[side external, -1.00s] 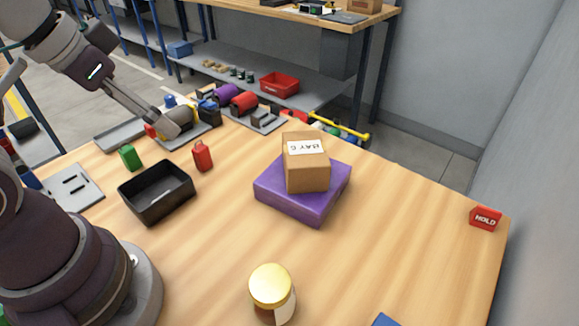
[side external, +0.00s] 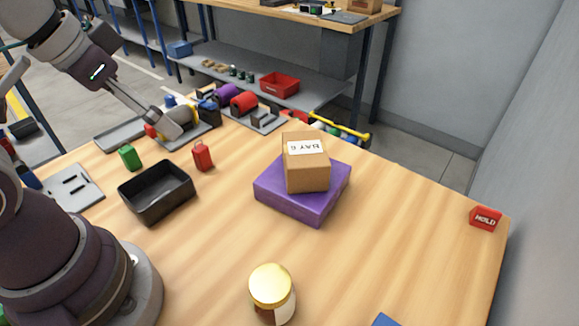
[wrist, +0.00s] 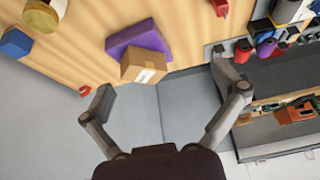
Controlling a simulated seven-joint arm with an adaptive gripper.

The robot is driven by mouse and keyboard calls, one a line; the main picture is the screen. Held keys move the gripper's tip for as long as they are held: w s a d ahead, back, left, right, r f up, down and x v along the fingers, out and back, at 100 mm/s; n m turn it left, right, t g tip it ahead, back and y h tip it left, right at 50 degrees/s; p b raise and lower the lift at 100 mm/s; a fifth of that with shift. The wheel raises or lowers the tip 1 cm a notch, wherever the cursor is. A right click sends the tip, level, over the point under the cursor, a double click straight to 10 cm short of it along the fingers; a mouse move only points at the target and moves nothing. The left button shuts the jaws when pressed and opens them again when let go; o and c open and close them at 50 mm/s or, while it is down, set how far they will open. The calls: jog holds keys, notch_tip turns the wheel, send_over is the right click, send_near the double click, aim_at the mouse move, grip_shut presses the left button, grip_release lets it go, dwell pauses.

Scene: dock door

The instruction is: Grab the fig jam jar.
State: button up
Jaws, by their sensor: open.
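The jar (side external: 271,290) with a gold lid stands upright on the wooden table near the front, with brown contents and a pale label patch partly visible. Its label cannot be read. It also shows in the wrist view (wrist: 41,17), at the upper left. My gripper (side external: 172,124) is over the far left part of the table, well away from the jar. In the wrist view its two fingers (wrist: 164,87) are spread wide with nothing between them.
A cardboard box (side external: 306,164) sits on a purple box (side external: 322,195) mid-table. A black bin (side external: 156,192), green tag (side external: 130,157) and red tag (side external: 203,156) are at the left. A red HOLD block (side external: 485,218) is near the right edge. Table around the jar is clear.

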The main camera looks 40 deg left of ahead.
jog(key=w+d+f+m+g+h, duration=0.1)
jog(key=w+d+f+m+g, duration=0.15)
jog(key=d+m, duration=0.75)
jog(key=m+g, duration=0.3)
jog(key=m, duration=0.7)
send_over(270, 285)
jog(key=shift+y, duration=0.4)
jog(key=f, duration=0.4)
jog(key=a+f, duration=0.1)
jog(key=f, duration=0.1)
jog(key=shift+w+f, duration=0.35)
jog(key=shift+s+d+f+m, duration=0.25)
jog(key=shift+f+m, duration=0.1)
jog(key=shift+f, duration=0.25)
jog(key=shift+s+d+f+m, duration=0.1)
jog(key=shift+d+f+m, duration=0.2)
jog(key=shift+f, duration=0.25)
jog(key=f, duration=0.9)
jog(key=shift+w+a, duration=0.15)
jog(key=shift+a, duration=0.05)
jog(key=c, duration=1.1)
